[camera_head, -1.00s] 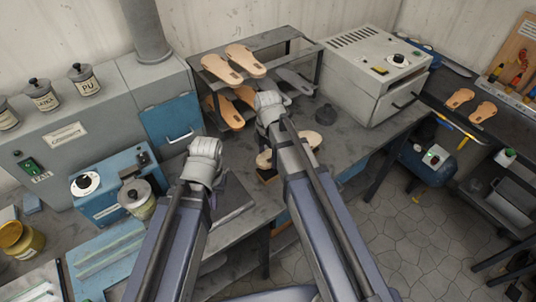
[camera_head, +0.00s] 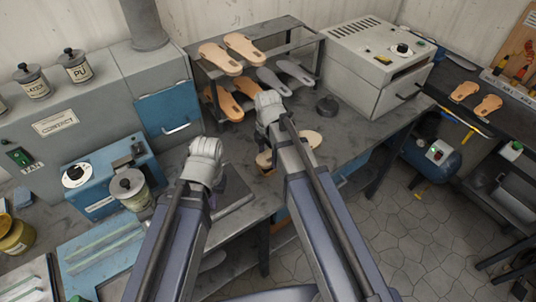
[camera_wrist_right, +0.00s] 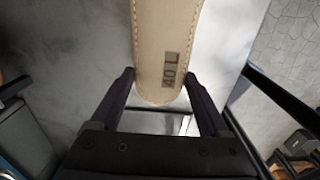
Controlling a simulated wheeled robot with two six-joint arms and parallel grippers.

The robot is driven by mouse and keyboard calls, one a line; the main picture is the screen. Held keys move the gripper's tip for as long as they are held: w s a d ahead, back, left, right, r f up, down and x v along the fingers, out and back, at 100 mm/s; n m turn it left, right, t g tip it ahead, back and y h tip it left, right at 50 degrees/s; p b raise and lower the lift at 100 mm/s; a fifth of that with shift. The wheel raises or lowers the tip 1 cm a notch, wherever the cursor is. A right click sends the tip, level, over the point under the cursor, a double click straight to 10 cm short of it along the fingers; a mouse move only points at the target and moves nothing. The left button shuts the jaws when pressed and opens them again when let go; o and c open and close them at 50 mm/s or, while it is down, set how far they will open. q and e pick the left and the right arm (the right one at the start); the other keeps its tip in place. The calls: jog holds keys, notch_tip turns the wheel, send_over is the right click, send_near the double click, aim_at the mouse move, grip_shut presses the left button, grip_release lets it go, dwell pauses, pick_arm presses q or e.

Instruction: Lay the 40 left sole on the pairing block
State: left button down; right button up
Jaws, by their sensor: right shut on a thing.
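My right gripper (camera_wrist_right: 162,100) is shut on the heel end of a cream, stitched sole (camera_wrist_right: 165,50) marked "40 L", seen in the right wrist view. The sole points away from the gripper over a grey surface. In the head view my right wrist and arm hide the fingers; cream sole parts (camera_head: 306,138) show on both sides of the arm, and I cannot tell whether they are one sole. A small brown block (camera_head: 266,171) shows partly beside my arm; contact with a sole is unclear. My left gripper (camera_head: 216,187) hangs over the bench at left, its fingertips mostly hidden.
A rack behind my right wrist holds tan soles (camera_head: 220,58) and grey soles (camera_head: 294,71). A grey oven (camera_head: 375,65) stands right of it, with a dark round weight (camera_head: 327,108) before it. A blue machine (camera_head: 112,180) and jars are at left. Some bench in front of the oven is clear.

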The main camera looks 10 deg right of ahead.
pick_arm(q)
jog(key=shift+f, duration=0.25)
pick_arm(e)
jog(key=shift+f, duration=0.3)
jog(key=o, duration=1.5)
pick_arm(q)
jog(key=shift+r, duration=0.1)
pick_arm(e)
jog(key=shift+r, duration=0.15)
notch_tip(320, 180, up, 8)
jog(key=p, duration=0.7)
pick_arm(q)
notch_tip(320, 180, up, 8)
jog(key=shift+f, duration=0.2)
pick_arm(e)
jog(key=shift+f, duration=0.2)
